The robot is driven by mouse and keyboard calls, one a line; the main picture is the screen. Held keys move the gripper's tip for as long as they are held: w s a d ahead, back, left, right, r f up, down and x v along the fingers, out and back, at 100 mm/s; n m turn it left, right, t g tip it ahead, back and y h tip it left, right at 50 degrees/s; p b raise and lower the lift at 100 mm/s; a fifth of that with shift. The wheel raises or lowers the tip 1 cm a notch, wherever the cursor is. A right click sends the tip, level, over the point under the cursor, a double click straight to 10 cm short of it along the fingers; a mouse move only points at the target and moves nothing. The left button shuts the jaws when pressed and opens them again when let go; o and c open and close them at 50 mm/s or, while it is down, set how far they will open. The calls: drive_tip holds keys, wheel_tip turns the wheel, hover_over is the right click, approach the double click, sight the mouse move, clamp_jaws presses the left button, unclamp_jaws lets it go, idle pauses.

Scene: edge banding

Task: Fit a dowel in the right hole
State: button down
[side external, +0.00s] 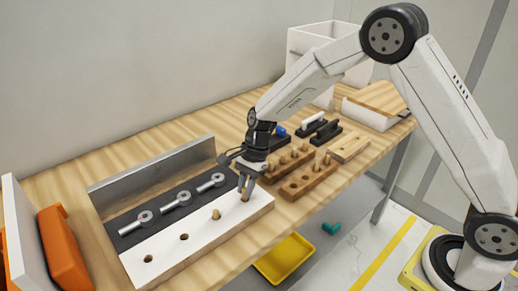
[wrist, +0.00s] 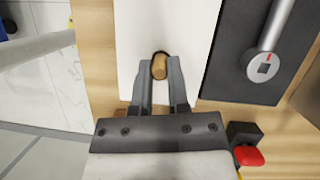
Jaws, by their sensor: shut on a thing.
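The white board (side external: 165,259) lies along the front of the bench. Two open dark holes, the left one (side external: 148,258) and another (side external: 184,237), show in it. A wooden dowel (side external: 216,214) stands up from the board to their right. My gripper (side external: 246,193) points down over the board's right end, shut on another dowel. In the wrist view this held dowel (wrist: 159,68) sits between the fingertips (wrist: 160,70), with a dark rim at its far edge. The fingers hide most of the right hole, and I cannot tell how deep the dowel sits.
Metal clamps (side external: 176,201) on a dark strip lie behind the board. Wooden dowel racks (side external: 309,180) stand to the right of my gripper. An orange object (side external: 63,248) is at the far left. A yellow tray (side external: 285,259) sits below the bench's front edge.

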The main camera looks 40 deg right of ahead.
drive_tip(key=shift+f, duration=0.6)
idle(0.9)
drive_tip(key=c, duration=0.5)
unclamp_jaws()
drive_tip(key=shift+c, duration=0.2)
drive_tip(key=shift+r, duration=0.25)
drive_tip(key=shift+r, duration=2.25)
